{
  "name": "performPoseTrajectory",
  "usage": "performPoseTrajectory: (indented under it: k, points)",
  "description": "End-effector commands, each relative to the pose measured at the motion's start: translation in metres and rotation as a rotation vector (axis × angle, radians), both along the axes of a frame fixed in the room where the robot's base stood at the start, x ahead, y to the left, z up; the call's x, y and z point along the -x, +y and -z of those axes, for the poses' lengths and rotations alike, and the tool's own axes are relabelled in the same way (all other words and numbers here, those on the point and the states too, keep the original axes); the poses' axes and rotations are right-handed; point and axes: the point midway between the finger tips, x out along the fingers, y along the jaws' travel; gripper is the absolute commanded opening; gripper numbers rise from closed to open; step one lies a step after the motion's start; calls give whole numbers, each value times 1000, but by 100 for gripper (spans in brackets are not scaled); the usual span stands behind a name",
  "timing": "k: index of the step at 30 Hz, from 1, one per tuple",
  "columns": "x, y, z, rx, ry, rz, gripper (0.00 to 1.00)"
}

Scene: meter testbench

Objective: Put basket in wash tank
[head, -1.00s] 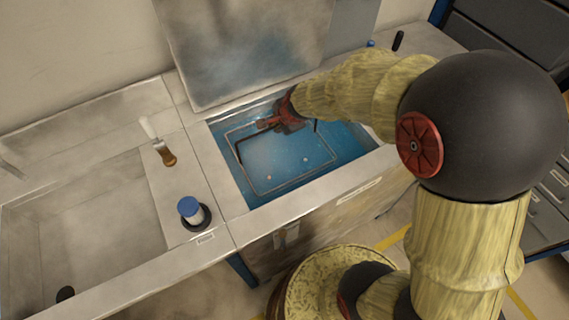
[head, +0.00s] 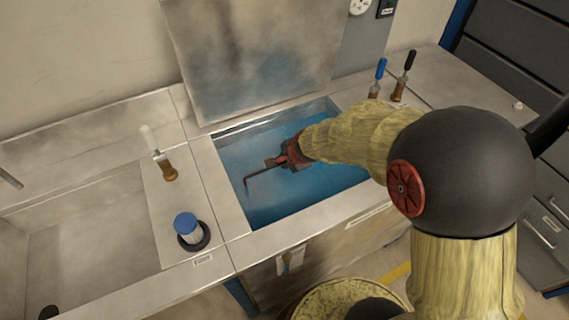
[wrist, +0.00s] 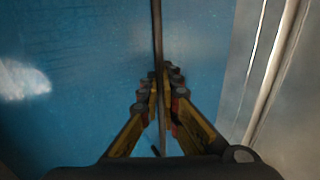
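The wash tank (head: 314,222) is an open rectangular basin of blue liquid set in the metal bench. My gripper (head: 271,163) is down inside the tank opening, close to the liquid. It is shut on the basket's thin dark handle (head: 256,176), which sticks out to the left and bends down at its end. The rest of the basket cannot be made out under the blue liquid. In the wrist view the handle (wrist: 157,32) runs up from between my closed fingers (wrist: 165,82), with blue liquid on both sides.
A raised metal lid (head: 255,55) stands behind the tank. An empty sink basin (head: 95,235) is at left. Between them are a blue-capped filter (head: 187,228) and a brown-based lever (head: 166,168). Blue and black levers (head: 380,75) stand behind right.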

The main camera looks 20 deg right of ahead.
Motion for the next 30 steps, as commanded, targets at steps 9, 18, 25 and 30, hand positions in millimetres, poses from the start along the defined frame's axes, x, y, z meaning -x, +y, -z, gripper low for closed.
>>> performPoseTrajectory:
  k: [9,18,25,30]
  points:
    - [0,0,2,0,1,0,10]
    - [0,0,2,0,1,0,23]
    - [0,0,1,0,1,0,23]
    - [6,-1,-15,0,-2,0,23]
